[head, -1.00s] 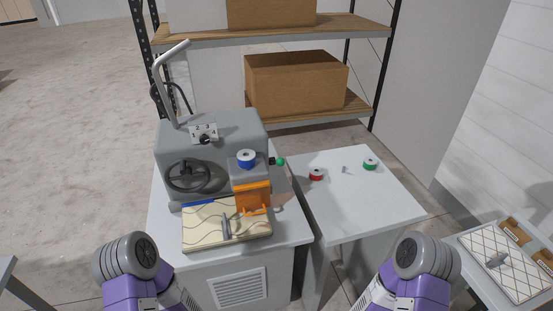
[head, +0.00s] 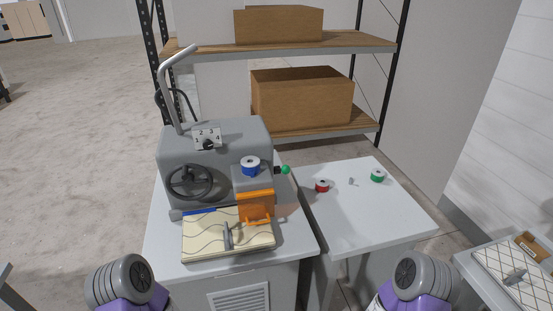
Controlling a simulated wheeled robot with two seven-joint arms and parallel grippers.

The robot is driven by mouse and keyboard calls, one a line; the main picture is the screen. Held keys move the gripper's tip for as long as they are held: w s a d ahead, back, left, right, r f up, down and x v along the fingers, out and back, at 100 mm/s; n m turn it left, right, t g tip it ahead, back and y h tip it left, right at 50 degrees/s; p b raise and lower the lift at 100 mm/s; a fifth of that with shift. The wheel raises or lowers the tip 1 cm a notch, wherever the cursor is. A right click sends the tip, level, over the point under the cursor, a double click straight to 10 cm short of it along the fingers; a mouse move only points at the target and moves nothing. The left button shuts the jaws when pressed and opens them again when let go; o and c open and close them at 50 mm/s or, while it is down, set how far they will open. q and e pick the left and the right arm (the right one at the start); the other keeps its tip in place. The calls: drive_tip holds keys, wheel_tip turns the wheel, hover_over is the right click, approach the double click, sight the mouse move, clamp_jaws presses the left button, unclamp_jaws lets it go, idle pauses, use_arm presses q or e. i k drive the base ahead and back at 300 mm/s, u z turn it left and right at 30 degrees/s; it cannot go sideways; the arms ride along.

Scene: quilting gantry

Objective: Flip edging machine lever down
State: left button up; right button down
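The grey edging machine (head: 225,155) stands on a white cabinet in the middle of the head view. A long grey lever (head: 170,90) rises from its back left and bends to the right at the top; it stands up. A short lever with a green knob (head: 285,170) sticks out on the machine's right side. My two arms show only as rounded grey and purple links at the bottom left and bottom right edges. Neither gripper is in the picture, and both arms are apart from the machine.
An orange guard (head: 255,207) and a quilted panel (head: 205,238) sit at the machine's front. A white side table (head: 370,220) holds a red spool (head: 322,186) and a green spool (head: 378,176). A shelf with cardboard boxes (head: 300,98) stands behind. Open floor lies left.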

sight(285, 169)
drive_tip(key=u, duration=2.3)
drive_tip(key=k, duration=0.45)
drive_tip(key=z, duration=1.4)
